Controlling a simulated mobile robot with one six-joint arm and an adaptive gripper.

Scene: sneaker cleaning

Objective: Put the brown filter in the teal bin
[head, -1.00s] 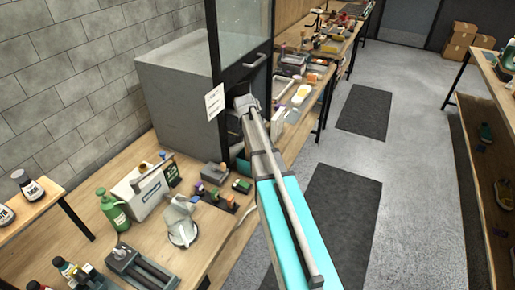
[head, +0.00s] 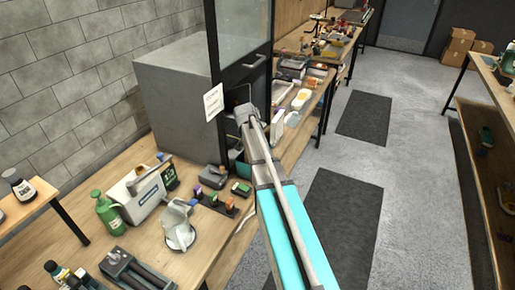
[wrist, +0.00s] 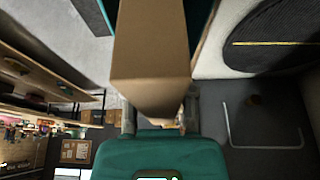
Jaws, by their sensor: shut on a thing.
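A brown block, the brown filter (wrist: 150,50), fills the top middle of the wrist view. My gripper (wrist: 160,115) is shut on it, with a grey finger on each side. In the head view my gripper (head: 244,110) is at the dark opening of the tall cabinet, below its door handle, and the filter cannot be made out there. A dark teal surface (wrist: 199,18) shows behind the filter in the wrist view. A small teal patch (head: 243,167) shows low by the cabinet in the head view. I cannot tell whether either is the teal bin.
The grey cabinet (head: 178,105) with a glass door stands on the wooden bench. A white box (head: 140,193), a green spray bottle (head: 107,212) and a pale jug (head: 180,228) stand nearer. Crowded benches run behind. The floor with dark mats (head: 340,215) is clear at right.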

